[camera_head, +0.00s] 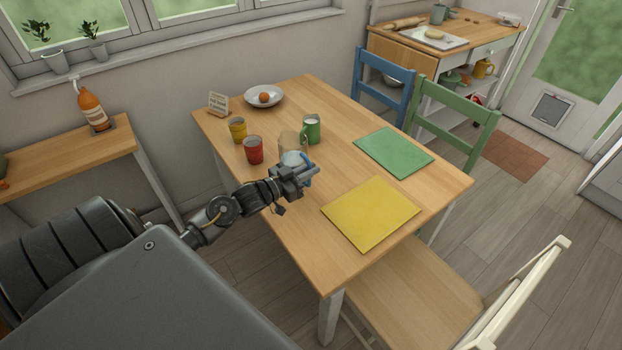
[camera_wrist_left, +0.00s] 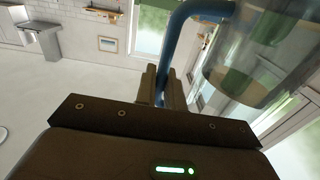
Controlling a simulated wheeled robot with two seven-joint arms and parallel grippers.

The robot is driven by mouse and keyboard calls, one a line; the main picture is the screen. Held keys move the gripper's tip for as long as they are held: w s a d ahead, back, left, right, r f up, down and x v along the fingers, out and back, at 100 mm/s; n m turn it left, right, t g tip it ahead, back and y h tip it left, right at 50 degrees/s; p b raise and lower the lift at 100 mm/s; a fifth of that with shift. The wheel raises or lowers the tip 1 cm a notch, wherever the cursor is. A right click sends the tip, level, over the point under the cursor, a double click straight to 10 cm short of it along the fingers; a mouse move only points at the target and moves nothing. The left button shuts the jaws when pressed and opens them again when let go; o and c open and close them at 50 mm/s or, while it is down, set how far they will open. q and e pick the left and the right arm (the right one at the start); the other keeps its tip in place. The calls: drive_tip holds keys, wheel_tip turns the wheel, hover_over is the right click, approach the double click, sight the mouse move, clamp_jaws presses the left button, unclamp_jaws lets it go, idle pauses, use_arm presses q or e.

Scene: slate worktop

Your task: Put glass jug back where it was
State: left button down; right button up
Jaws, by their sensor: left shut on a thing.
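The glass jug (camera_head: 289,142) is clear, with a blue handle, and is near the table's left side, behind my left gripper (camera_head: 308,174). My left gripper is shut on the blue handle. In the left wrist view the handle (camera_wrist_left: 175,40) runs between the two fingers (camera_wrist_left: 161,86), and the jug's clear body (camera_wrist_left: 262,65) fills the upper right. My gripper covers part of the jug in the head view, so I cannot tell whether its base touches the table. My right gripper is in neither view.
A white bowl (camera_head: 264,96) and small sign (camera_head: 218,104) are farther back. Green (camera_head: 394,152) and yellow (camera_head: 371,212) mats lie to the right.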

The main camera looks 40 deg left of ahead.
use_arm(q)
drive_tip(key=shift+w+f, duration=0.1)
drive_tip(key=shift+w, duration=0.1)
wheel_tip(320, 180, down, 3)
drive_tip(key=shift+w+f, duration=0.1)
drive_tip(key=shift+f, duration=0.15)
drive_tip(key=c, duration=1.5)
unclamp_jaws()
drive_tip(key=shift+d, duration=0.1)
drive_tip(key=b+v, duration=0.1)
drive_tip(key=v, duration=1.1)
drive_tip(key=shift+b, duration=0.35)
